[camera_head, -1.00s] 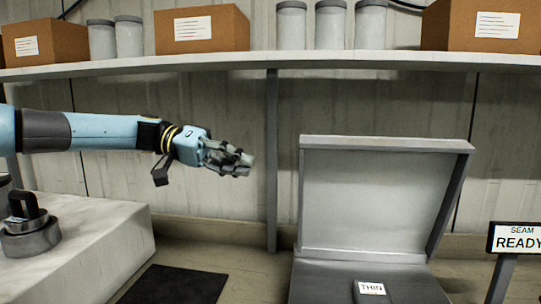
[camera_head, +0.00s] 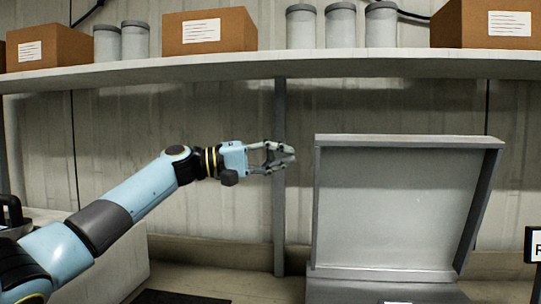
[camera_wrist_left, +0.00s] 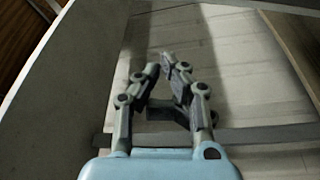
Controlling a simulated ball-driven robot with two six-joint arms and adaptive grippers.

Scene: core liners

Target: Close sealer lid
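The sealer's grey lid (camera_head: 395,205) stands raised, close to upright, at the right in the head view. Its base (camera_head: 350,291) shows only as a strip at the bottom edge, and the rest is cut off. My left gripper (camera_head: 292,155) is left of the lid's upper left corner in the picture, apart from it. In the left wrist view the left gripper (camera_wrist_left: 160,65) is empty, with its fingers bent inward and a small gap between the tips. My right gripper is not in view.
A shelf (camera_head: 270,68) with cardboard boxes (camera_head: 209,31) and grey canisters (camera_head: 340,26) runs across above the arm and lid. A sign (camera_head: 535,245) is cut off at the right edge. A pale block (camera_head: 120,265) stands at lower left.

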